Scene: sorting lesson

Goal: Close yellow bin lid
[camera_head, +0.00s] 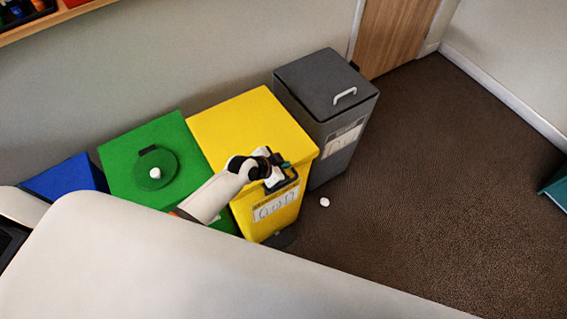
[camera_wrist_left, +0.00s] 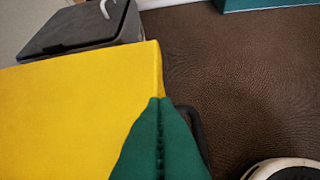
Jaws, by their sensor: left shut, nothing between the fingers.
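The yellow bin (camera_head: 272,222) stands between the green and grey bins, with a label on its front. Its yellow lid (camera_head: 240,115) lies over the top and looks down; any small gap at the front edge is hidden by my arm. The lid also fills the left of the left wrist view (camera_wrist_left: 75,110). My left gripper (camera_head: 286,166) is at the front edge of the lid, by a dark handle. Its green fingers (camera_wrist_left: 160,100) are shut and empty, close to the lid's edge; I cannot tell if they touch it. My right gripper is not in view.
A green bin (camera_head: 125,165) with a round knobbed lid and a blue bin (camera_head: 62,181) stand to the left. A grey bin (camera_head: 318,80) with a white handle stands to the right. A small white object (camera_head: 325,202) lies on the brown floor (camera_head: 440,190), which is mostly clear.

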